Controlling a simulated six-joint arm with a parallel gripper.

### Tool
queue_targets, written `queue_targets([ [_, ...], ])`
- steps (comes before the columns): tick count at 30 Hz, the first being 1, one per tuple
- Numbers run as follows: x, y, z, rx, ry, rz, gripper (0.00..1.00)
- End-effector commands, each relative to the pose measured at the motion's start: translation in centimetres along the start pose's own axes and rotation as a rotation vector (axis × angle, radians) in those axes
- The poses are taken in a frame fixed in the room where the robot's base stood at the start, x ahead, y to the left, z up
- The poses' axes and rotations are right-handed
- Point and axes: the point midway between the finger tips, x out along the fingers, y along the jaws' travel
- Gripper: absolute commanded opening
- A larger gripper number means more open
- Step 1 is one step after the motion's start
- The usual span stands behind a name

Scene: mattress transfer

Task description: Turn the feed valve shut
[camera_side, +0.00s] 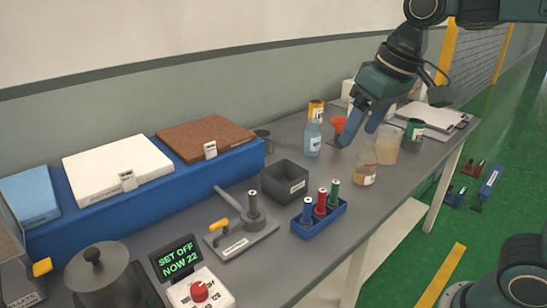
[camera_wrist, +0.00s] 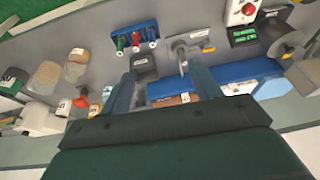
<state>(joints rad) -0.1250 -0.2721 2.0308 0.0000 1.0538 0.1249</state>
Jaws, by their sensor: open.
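No label I can read names the feed valve. A yellow-tipped lever (camera_side: 220,226) is on a grey labelled plate with an upright post; it also shows in the wrist view (camera_wrist: 207,49). A second yellow handle (camera_side: 42,267) is on a box at the left edge. A red knob (camera_side: 199,291) is on a white box beside a display (camera_side: 176,257) reading "SET OFF NOW 22". My gripper (camera_side: 362,126) is open and empty above the bench's far end, near an orange funnel (camera_side: 339,125) and well away from the levers. In the wrist view its fingers (camera_wrist: 163,85) are spread.
A blue rack (camera_side: 319,222) with coloured bottles, a dark open bin (camera_side: 283,180) and a lidded metal pot (camera_side: 100,278) stand on the bench. Bottles and jars (camera_side: 363,170) crowd below my gripper. A blue shelf (camera_side: 190,187) with slabs runs along the wall.

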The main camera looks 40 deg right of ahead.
Motion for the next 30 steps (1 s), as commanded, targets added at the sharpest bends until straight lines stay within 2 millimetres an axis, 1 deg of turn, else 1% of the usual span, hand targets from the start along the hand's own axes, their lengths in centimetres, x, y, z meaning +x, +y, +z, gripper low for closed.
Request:
queue_targets([
  [1, 0.4, -0.6, -1.2, -0.002, -0.016, -0.002, 0.63],
  [3, 0.8, -1.2, -2.7, -0.002, -0.035, -0.003, 0.63],
  [8, 2.1, -2.9, -5.8, -0.001, -0.076, -0.005, 0.63],
  [15, 4.8, -5.8, -10.1, 0.001, -0.139, -0.003, 0.63],
  [20, 7.2, -7.9, -12.5, 0.001, -0.179, 0.002, 0.63],
  [24, 9.6, -9.9, -14.2, 0.001, -0.215, 0.008, 0.63],
  [30, 13.4, -12.8, -16.2, 0.000, -0.265, 0.020, 0.63],
])
